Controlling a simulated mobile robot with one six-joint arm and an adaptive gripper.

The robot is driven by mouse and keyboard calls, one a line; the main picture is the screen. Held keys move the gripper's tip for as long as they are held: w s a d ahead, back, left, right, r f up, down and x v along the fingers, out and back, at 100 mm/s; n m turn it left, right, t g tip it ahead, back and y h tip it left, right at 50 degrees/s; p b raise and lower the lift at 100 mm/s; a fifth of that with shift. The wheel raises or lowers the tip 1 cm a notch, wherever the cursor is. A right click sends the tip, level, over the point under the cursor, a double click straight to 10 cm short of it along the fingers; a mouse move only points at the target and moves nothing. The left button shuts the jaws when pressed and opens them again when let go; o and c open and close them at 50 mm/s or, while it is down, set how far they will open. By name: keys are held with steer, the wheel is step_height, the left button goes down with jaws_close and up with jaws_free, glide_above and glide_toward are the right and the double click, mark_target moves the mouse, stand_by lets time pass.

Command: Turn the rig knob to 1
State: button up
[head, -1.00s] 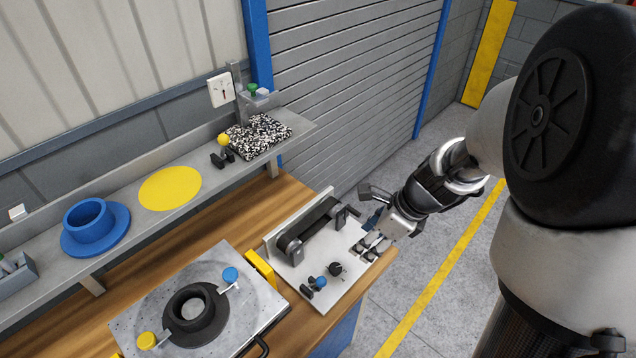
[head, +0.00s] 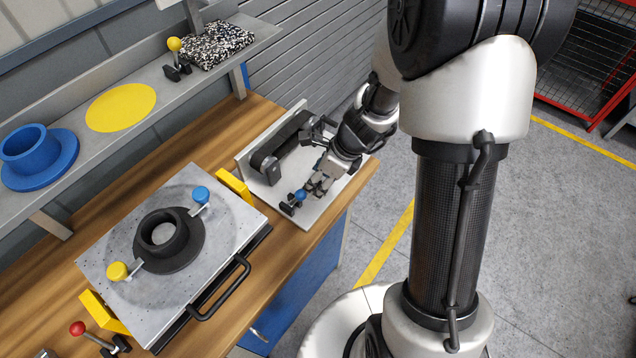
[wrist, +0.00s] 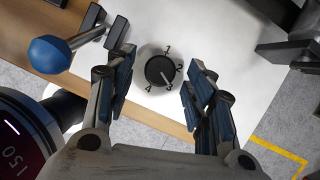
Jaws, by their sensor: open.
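The rig knob (wrist: 158,72) is a small round black dial on a white plate, seen in the wrist view. The digits 1, 2, 3 and 4 are printed around it, and its pale mark appears to point at 3. My gripper (wrist: 162,64) is open, with one blue-padded finger on each side of the knob and gaps between. Whether the fingertips are down at knob height I cannot tell. In the head view my gripper (head: 318,184) is over the front part of the rig plate (head: 300,214) and hides the knob.
A blue ball-handled lever (head: 300,195) stands beside the knob. A black belt unit (head: 282,147) runs along the back of the rig. A grey plate with a black ring (head: 168,240) lies to the left on the wooden bench (head: 205,140). A shelf (head: 60,165) runs behind.

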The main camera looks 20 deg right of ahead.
steer(key=shift+w+a+f, duration=0.1)
steer(key=shift+f, duration=0.25)
steer(key=shift+c, duration=0.3)
steer(key=c, duration=1)
